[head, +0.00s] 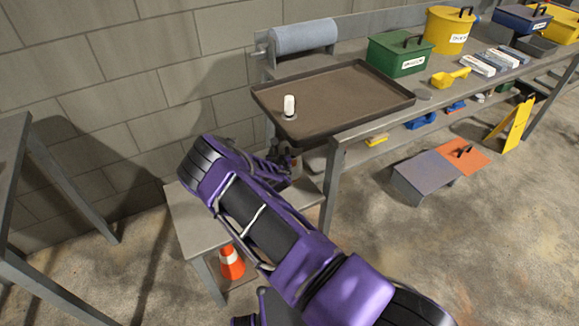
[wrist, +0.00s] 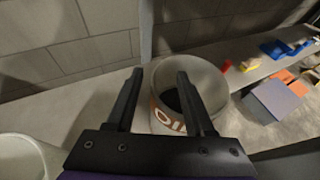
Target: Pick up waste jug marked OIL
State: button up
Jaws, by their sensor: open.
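The waste jug (wrist: 212,82) is a pale open-topped vessel with reddish-brown lettering, of which "OI" can be read. In the wrist view its mouth faces the camera and shows a dark inside. My gripper (wrist: 158,76) is open. Its right finger crosses in front of the jug's mouth and its left finger lies to the left of the jug. I cannot tell whether either finger touches it or reaches inside. In the head view my gripper (head: 284,168) is over the low grey stand, and the jug is mostly hidden behind my arm.
Another pale round vessel (wrist: 22,158) is at the wrist view's lower left. The low stand (head: 190,225) adjoins a bench with a dark tray (head: 340,95) holding a white-capped item. A traffic cone (head: 231,262) is beneath the stand. A block wall is behind.

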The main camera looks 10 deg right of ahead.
jog(key=shift+w+d+f, duration=0.1)
jog(key=shift+w+f, duration=0.05)
jog(key=shift+w, duration=0.3)
grip_shut()
dwell(1.1)
